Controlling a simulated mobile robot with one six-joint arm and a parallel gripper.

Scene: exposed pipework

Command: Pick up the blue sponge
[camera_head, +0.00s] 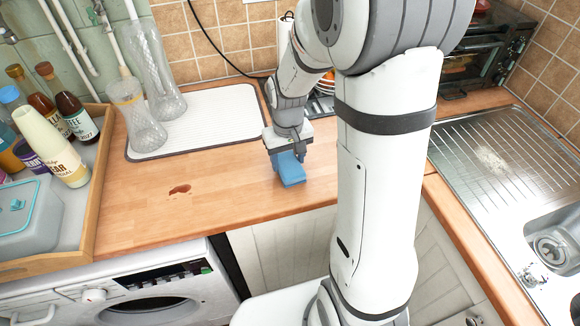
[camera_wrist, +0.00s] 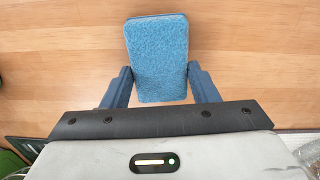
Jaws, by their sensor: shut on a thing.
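The blue sponge (camera_head: 291,172) is a small block at the front part of the wooden counter, beneath my gripper (camera_head: 288,156). In the wrist view the sponge (camera_wrist: 156,58) shows its rough light-blue face and a darker blue side edge. My gripper (camera_wrist: 158,88) has one blue finger on each side of the sponge's near end, shut on it. I cannot tell whether the sponge is touching the counter or slightly above it.
A wooden tray (camera_head: 100,190) with several bottles is far left. A metal sink (camera_head: 490,160) is right, a toaster oven (camera_head: 485,50) behind. A brown stain (camera_head: 180,189) marks the counter.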

